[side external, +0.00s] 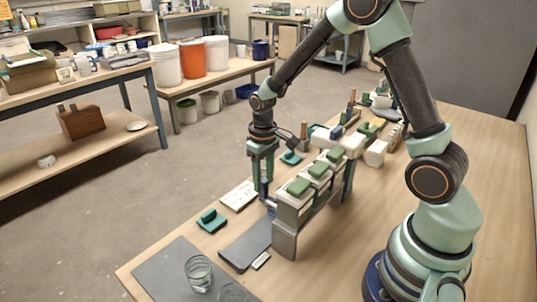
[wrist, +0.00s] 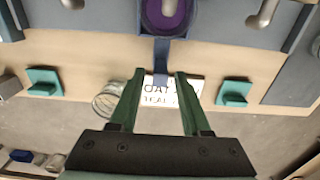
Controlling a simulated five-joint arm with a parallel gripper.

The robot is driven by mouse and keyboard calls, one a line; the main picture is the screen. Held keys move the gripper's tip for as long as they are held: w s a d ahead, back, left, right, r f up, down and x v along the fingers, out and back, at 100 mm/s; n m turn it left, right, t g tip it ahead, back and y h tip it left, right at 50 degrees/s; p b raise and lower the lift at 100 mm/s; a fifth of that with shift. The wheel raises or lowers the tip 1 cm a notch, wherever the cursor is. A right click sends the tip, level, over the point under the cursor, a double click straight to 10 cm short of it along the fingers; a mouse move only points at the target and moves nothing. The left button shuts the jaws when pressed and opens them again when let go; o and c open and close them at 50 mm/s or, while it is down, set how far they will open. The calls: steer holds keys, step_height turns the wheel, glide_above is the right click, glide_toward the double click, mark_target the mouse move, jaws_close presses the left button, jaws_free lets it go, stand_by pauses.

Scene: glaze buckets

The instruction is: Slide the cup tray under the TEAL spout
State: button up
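The dark blue cup tray (wrist: 185,30) shows at the top middle of the wrist view, holding a round cup with a purple inside (wrist: 178,18). A grey spout seems to hang over the cup. The tray's narrow blue handle (wrist: 161,58) points toward my gripper (wrist: 161,73). My green fingers are apart, one on each side of the handle end, with visible gaps. In the side view my gripper (side external: 263,186) points down at the rack's front, partly covering the tray. Other grey spouts show left (wrist: 70,3) and right (wrist: 264,14). I cannot tell which spout is teal.
A lettered card (wrist: 172,92) lies below the handle; part reads like "OAT". Teal blocks stand left (wrist: 43,82) and right (wrist: 234,92). The rack (side external: 285,237) carries green-topped containers (side external: 300,187). A dark slab (side external: 245,244) and a glass (side external: 198,272) are near the front edge.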

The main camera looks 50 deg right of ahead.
steer(key=shift+r, duration=3.45)
steer(key=shift+r, duration=0.25)
steer(key=s+a+r+t, duration=0.3)
steer(key=s+r+t, duration=0.2)
steer(key=s+r, duration=0.6)
steer(key=shift+s+a+r+t, duration=0.3)
steer(key=shift+s+a+r, duration=0.1)
steer(key=shift+r, duration=0.25)
